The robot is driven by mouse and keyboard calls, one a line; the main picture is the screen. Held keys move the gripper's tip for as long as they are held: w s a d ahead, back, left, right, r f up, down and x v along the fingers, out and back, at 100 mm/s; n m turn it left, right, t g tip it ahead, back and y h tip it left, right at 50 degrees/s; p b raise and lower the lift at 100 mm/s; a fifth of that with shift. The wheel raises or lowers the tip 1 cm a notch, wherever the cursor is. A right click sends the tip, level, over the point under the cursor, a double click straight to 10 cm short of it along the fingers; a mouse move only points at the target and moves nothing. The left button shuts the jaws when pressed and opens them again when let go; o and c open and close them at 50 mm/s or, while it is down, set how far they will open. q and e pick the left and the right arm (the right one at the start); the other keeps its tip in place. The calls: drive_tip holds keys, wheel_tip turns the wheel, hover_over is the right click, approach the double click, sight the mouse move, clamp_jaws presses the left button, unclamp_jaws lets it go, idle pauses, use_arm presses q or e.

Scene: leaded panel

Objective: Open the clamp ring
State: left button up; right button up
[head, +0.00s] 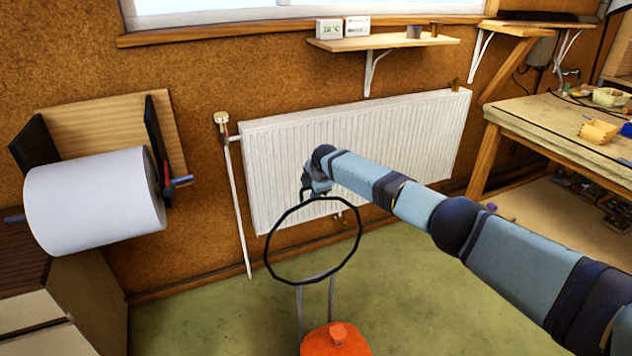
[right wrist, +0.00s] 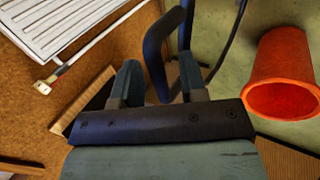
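The clamp ring is a thin black hoop (head: 271,235) in the middle of the head view, standing above a thin grey two-legged stand (head: 300,310). It looks like a closed loop, though its top is partly behind my gripper. My right gripper (head: 310,188) is at the top of the ring. In the right wrist view my right gripper (right wrist: 160,78) has its fingers apart, with a dark curved lever-like piece (right wrist: 156,48) between them. I cannot tell whether either finger touches it. Part of the ring (right wrist: 234,40) curves away beyond the right finger. My left gripper is out of view.
A white radiator (head: 400,135) is on the wall behind. A paper roll (head: 95,200) hangs at left, and a workbench (head: 540,120) stands at right. Green floor (head: 420,280) is clear around the stand.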

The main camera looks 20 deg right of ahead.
drive_tip(key=p+v, duration=0.1)
drive_tip(key=v, duration=1.2)
drive_tip(key=shift+s+r, duration=0.2)
drive_tip(key=shift+d, duration=0.1)
drive_tip(key=s+a+f+m+y+p, duration=0.3)
drive_tip(key=s+a+f+p, duration=0.1)
drive_tip(key=s+a+f, duration=0.95)
drive_tip(key=s+a+f+m+t+y+p, duration=0.1)
drive_tip(key=s+f+m, duration=0.15)
drive_tip(key=s, duration=0.45)
drive_tip(key=s+a+f+m+t+y+p, duration=0.1)
drive_tip(key=s+a+f+m+p, duration=0.15)
drive_tip(key=s, duration=0.45)
drive_tip(key=s+d+m+t+h+p, duration=0.1)
drive_tip(key=s+d+m, duration=0.2)
drive_tip(key=s, duration=0.7)
drive_tip(key=s+d+r+m+t+h+p, duration=0.1)
drive_tip(key=s+d+m, duration=0.3)
drive_tip(key=s, duration=0.7)
drive_tip(key=shift+s+r+m+t+p, duration=0.2)
drive_tip(key=shift+s+m+t+p, duration=0.1)
drive_tip(key=shift+m+t+p, duration=0.2)
